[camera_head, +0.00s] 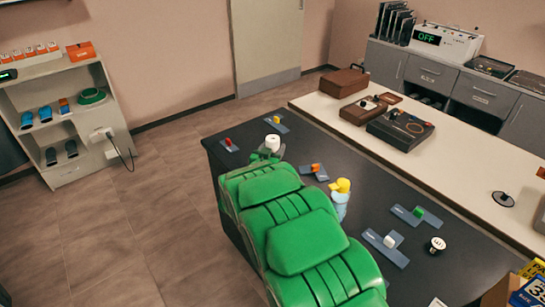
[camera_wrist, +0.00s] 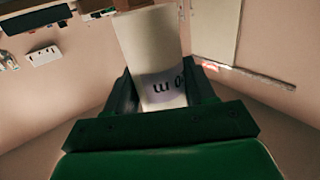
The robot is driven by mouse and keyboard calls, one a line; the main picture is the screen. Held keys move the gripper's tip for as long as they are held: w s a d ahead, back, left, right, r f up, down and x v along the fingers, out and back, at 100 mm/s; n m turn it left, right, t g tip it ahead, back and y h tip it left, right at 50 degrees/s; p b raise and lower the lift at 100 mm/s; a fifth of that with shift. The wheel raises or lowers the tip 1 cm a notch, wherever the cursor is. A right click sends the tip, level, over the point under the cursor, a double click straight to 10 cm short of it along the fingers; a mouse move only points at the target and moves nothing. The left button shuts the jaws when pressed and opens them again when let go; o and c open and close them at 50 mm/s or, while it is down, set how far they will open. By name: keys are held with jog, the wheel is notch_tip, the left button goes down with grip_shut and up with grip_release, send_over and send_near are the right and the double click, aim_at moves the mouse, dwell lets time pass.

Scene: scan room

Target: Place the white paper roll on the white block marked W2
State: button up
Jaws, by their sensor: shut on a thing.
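My gripper (camera_head: 267,154) is over the far left part of the dark table, at the far end of my green arm. It is shut on a white paper roll (camera_head: 272,142). In the wrist view the roll (camera_wrist: 150,40) stands between the two dark jaws, with a band of dark lettering near them.
Red (camera_head: 228,141), orange (camera_head: 316,167) and green (camera_head: 418,212) blocks sit on other plates. A yellow piece (camera_head: 341,185) tops a light blue cylinder (camera_head: 340,199) beside my arm. A black-and-white round item (camera_head: 437,245) stands right. A pale counter (camera_head: 345,118) runs behind.

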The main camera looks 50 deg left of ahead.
jog(key=shift+w+a+f, duration=0.2)
jog(key=shift+a+f, duration=0.1)
jog(key=shift+f, duration=1.7)
jog(key=o, duration=1.2)
jog(key=shift+s+d+r, duration=0.15)
jog(key=shift+s+d, duration=0.1)
jog(key=shift+s, duration=0.3)
jog(key=v, duration=1.1)
